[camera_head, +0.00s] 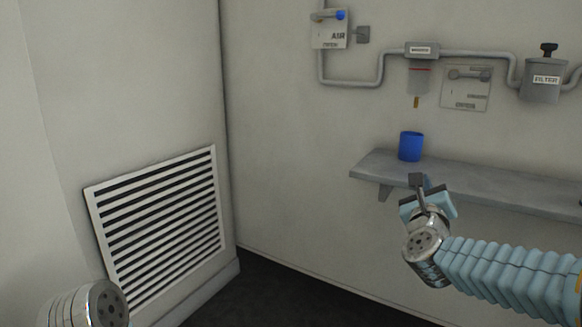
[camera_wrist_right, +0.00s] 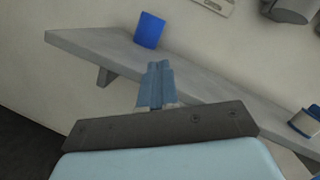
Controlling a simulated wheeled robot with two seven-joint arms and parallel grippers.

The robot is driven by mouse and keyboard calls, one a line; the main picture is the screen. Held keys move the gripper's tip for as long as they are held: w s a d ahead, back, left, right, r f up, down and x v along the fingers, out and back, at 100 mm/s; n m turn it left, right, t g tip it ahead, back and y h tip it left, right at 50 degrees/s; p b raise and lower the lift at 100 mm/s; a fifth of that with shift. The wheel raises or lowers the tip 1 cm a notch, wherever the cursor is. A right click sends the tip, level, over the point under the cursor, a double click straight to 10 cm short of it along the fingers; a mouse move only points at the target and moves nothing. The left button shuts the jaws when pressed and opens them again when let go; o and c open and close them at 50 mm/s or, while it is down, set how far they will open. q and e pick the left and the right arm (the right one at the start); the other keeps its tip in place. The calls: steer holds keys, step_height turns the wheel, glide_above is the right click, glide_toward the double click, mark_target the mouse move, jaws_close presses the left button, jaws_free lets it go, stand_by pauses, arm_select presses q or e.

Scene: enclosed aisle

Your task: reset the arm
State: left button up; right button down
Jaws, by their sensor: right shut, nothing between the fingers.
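My right arm, in a light blue ribbed sleeve, comes in from the right in the head view. Its gripper (camera_head: 420,183) is in front of the grey shelf's edge, apart from the blue cup. In the right wrist view the fingers of the right gripper (camera_wrist_right: 157,75) are together with nothing between them. At the lower left of the head view a metal joint of my left arm shows; the left gripper is out of the picture.
A grey wall shelf (camera_head: 490,185) holds a blue cup (camera_head: 411,147); another blue object (camera_wrist_right: 307,121) is at the shelf's right. Above are pipes, a filter housing (camera_head: 543,82) and an air valve plate (camera_head: 330,34). A slatted vent (camera_head: 160,225) is on the left wall.

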steer(key=w+a+f+n+g+y+p, duration=0.15)
steer(key=f+n, duration=0.25)
steer(key=f, duration=0.4)
steer(key=w+a+f+n+g+y, duration=0.1)
steer(key=a+f+n+g+y, duration=0.15)
steer(key=f+n, duration=0.4)
steer(key=s+a+f+n+g+y+p, duration=0.1)
steer(key=s+a+f+n+g, duration=0.15)
steer(key=f, duration=0.45)
steer(key=s+a+f+n+g+y, duration=0.1)
steer(key=s+a+f+n, duration=0.15)
steer(key=f, duration=0.55)
steer(key=s+a+f+n+g+y+p, duration=0.1)
steer(key=f+n+y, duration=0.15)
steer(key=f, duration=0.45)
steer(key=s+a+f+n+g, duration=0.2)
steer(key=s+f+n+g, duration=0.1)
steer(key=s, duration=0.5)
steer(key=s+a+f+n+g+y+p, duration=0.1)
steer(key=s+a+f+n+g, duration=0.1)
steer(key=s+f+n, duration=0.4)
steer(key=s+a+f+n+g+y+p, duration=0.1)
steer(key=s+f+n+g, duration=0.3)
steer(key=s+f, duration=0.4)
steer(key=s+a, duration=0.1)
steer(key=s, duration=0.3)
steer(key=shift+a+f+g, duration=0.15)
steer(key=shift+a+g, duration=0.2)
